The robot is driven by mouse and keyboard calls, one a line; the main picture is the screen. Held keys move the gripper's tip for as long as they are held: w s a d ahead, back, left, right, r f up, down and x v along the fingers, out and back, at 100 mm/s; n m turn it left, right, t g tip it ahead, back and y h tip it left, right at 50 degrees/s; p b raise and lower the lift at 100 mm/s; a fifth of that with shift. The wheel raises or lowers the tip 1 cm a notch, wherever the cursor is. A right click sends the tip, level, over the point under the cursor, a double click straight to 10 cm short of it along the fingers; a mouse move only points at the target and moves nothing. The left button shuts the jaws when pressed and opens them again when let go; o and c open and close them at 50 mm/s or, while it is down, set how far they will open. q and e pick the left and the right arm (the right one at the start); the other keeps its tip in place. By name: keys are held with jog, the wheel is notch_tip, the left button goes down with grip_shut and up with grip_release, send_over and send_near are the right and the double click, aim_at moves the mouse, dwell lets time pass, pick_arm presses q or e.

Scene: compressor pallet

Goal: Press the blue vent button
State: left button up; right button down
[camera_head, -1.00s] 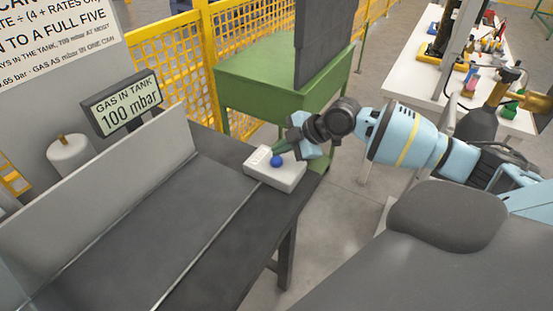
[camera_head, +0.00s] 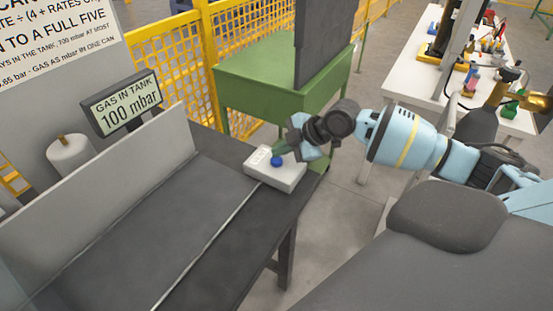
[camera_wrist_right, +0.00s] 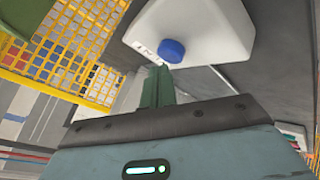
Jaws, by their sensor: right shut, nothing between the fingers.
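The blue vent button (camera_head: 277,160) is a round cap on top of a white box (camera_head: 286,177), which sits at the far right end of the dark bench. My right gripper (camera_head: 279,149) is shut and empty, with its green fingers close beside the button. In the right wrist view the fingertips (camera_wrist_right: 162,70) reach up to the edge of the blue button (camera_wrist_right: 172,50) on the white box (camera_wrist_right: 215,30). I cannot tell whether they touch it. My left gripper is not in view.
A display (camera_head: 122,103) reads "GAS IN TANK 100 mbar". A low grey panel (camera_head: 105,180) runs along the dark bench (camera_head: 235,235). A green table (camera_head: 265,75) and yellow mesh fence (camera_head: 170,60) stand behind. A cluttered white table (camera_head: 420,85) is at the right.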

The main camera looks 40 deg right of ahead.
jog(key=shift+f, duration=0.15)
dwell(0.3)
jog(key=shift+f, duration=0.5)
dwell(0.4)
jog(key=shift+f, duration=0.15)
dwell(0.3)
jog(key=shift+r+p, duration=0.35)
jog(key=shift+r, duration=0.7)
